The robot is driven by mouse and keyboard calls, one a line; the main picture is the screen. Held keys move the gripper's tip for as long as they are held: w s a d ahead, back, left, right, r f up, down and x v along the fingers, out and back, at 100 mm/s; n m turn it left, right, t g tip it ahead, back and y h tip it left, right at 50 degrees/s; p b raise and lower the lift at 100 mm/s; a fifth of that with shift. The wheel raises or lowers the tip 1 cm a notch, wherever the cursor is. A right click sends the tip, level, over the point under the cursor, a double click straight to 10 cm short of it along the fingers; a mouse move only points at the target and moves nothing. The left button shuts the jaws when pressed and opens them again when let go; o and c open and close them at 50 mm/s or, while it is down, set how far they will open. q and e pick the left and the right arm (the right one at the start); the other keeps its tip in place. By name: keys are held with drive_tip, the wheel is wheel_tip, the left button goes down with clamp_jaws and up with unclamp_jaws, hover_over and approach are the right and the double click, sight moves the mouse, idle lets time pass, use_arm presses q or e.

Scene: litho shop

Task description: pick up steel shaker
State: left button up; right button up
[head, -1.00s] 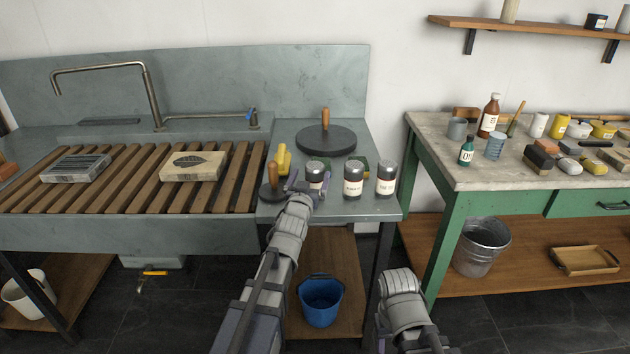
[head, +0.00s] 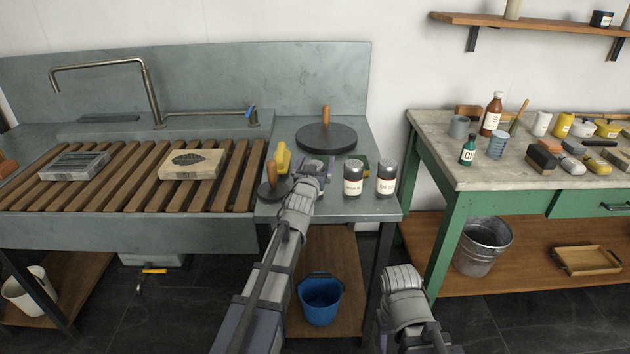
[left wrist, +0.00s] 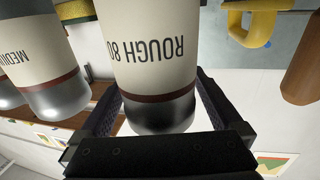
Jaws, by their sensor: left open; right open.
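Three steel shakers with pale labels stand in a row on the grey counter. The leftmost, labelled ROUGH 80, shows large in the left wrist view (left wrist: 150,45); in the head view my left gripper (head: 311,170) hides most of it. The jaws are open, with one finger on each side of this shaker, and I cannot tell whether they touch it. The middle shaker (head: 354,178) and the right shaker (head: 386,178) stand upright beside it. My right arm is low at the bottom of the head view, its gripper out of view.
A round black disc with a wooden handle (head: 326,138) lies behind the shakers. A smaller handled disc (head: 272,184) and a yellow item (head: 283,160) are just left of my gripper. A slatted sink (head: 120,180) is at left; a cluttered green table (head: 440,210) is at right.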

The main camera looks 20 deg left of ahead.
use_arm(q)
drive_tip(key=c, duration=1.5)
drive_tip(key=shift+r, duration=0.15)
wheel_tip(320, 180, up, 10)
drive_tip(key=p, duration=1)
